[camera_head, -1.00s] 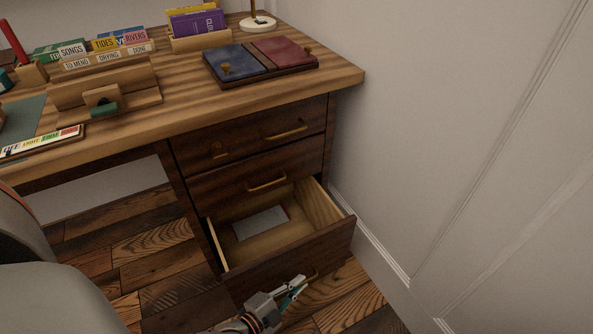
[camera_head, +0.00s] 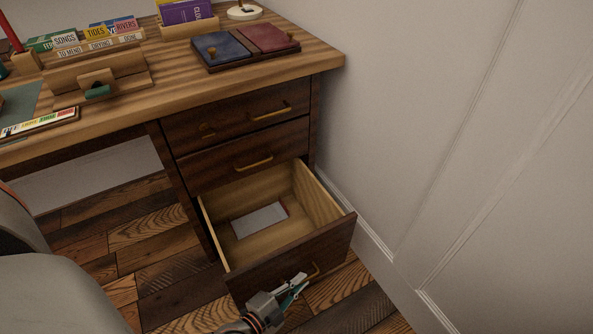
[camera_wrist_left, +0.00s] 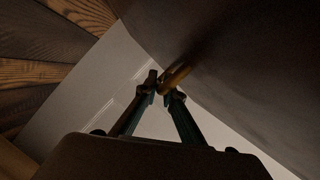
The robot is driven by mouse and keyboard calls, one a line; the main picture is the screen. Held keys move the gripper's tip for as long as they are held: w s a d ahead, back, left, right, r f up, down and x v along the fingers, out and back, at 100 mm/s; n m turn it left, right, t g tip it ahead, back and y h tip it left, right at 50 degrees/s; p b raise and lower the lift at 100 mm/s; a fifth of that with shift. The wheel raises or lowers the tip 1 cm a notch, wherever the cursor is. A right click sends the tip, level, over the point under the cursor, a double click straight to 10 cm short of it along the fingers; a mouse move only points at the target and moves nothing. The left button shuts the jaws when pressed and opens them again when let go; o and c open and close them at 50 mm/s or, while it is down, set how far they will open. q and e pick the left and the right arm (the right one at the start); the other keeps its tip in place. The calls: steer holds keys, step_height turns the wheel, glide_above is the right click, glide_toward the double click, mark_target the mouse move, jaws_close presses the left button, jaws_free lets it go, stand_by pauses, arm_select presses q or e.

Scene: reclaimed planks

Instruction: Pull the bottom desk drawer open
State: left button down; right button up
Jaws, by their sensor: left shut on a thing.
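The bottom desk drawer (camera_head: 300,252) stands well open in the head view. Inside it lies a flat pale sheet or booklet with a reddish edge (camera_head: 260,219). Its brass handle (camera_head: 314,270) is on the front panel, partly hidden by my gripper. My left gripper (camera_head: 298,284) is at that handle, in front of the panel. In the left wrist view its two fingers (camera_wrist_left: 160,90) are closed on the brass handle (camera_wrist_left: 176,77), beside the dark drawer front (camera_wrist_left: 240,60). My right gripper is not in view.
The two upper drawers (camera_head: 225,170) are shut. The desk top (camera_head: 180,100) holds card boxes, a letter holder and a blue and red tray piece (camera_head: 245,44). A pale wall (camera_head: 400,120) stands close on the right. Plank floor (camera_head: 160,290) is bare in front.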

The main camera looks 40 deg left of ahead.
arm_select(q)
steer(key=shift+s+d+f, duration=0.15)
steer(key=shift+s, duration=0.1)
steer(key=c, duration=2.2)
jaws_free()
steer(key=shift+o, duration=0.2)
